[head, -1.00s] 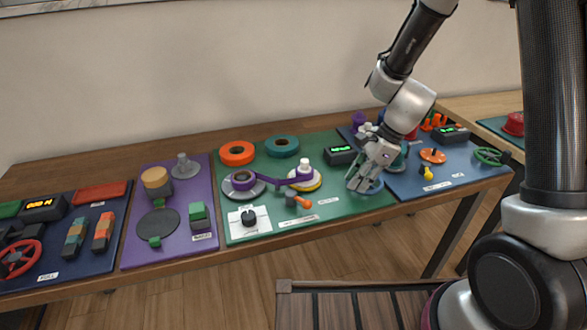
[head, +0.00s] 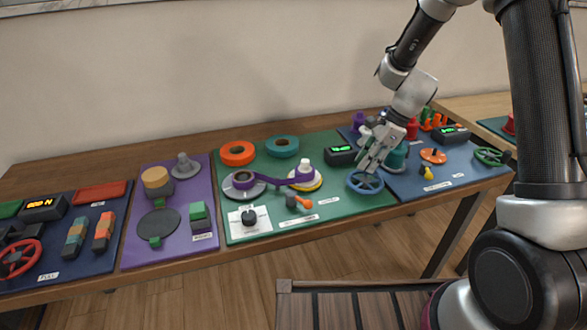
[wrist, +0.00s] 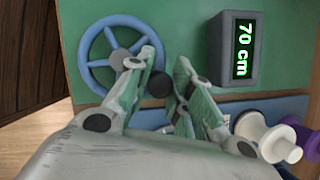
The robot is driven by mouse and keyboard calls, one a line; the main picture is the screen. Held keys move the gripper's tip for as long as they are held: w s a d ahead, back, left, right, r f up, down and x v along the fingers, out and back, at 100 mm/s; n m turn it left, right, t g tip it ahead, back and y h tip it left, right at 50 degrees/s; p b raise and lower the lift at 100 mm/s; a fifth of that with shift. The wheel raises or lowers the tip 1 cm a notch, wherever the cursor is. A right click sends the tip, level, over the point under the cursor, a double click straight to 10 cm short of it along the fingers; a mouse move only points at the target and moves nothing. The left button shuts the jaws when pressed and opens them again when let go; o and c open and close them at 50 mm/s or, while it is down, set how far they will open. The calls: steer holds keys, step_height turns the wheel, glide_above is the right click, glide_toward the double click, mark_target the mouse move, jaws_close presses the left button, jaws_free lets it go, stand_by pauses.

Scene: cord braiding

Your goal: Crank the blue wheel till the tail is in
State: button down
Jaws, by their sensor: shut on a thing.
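The blue spoked wheel (head: 365,182) lies at the front right of the green mat (head: 350,207). It also shows at the upper left of the wrist view (wrist: 88,63). My gripper (head: 371,168) is at the wheel's back right edge, pointing down. In the wrist view its fingers (wrist: 166,62) are closed about a dark round knob (wrist: 159,85) at the wheel's rim. A purple band (head: 272,183) runs from a roll on a grey disc (head: 258,190) to a white-topped spindle (head: 304,166) on a yellow disc. No loose tail can be made out.
A display (wrist: 234,50) beside the wheel reads 70 cm. Orange (head: 237,153) and teal (head: 282,146) rolls lie at the back of the mat. A white-plated dial (head: 249,219) and an orange-tipped lever (head: 299,201) are at the front.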

mark_target(349, 182)
steer(key=s+d, duration=0.3)
steer(key=s, duration=0.1)
steer(key=shift+d, duration=0.35)
steer(key=s, duration=0.1)
steer(key=s+a, duration=0.1)
steer(key=s, duration=0.1)
steer(key=s+a, duration=0.1)
steer(key=shift+s, duration=0.4)
steer(key=shift+s+a, duration=0.3)
steer(key=shift+a, duration=0.35)
steer(key=shift+s+a, duration=0.15)
steer(key=shift+a, duration=0.6)
steer(key=w+a, duration=0.1)
steer(key=a, duration=0.1)
steer(key=w+a, duration=0.1)
steer(key=a, duration=0.1)
steer(key=shift+w+a, duration=0.1)
steer(key=shift+w, duration=0.1)
steer(key=shift+w+a, duration=0.3)
steer(key=shift+w, duration=0.5)
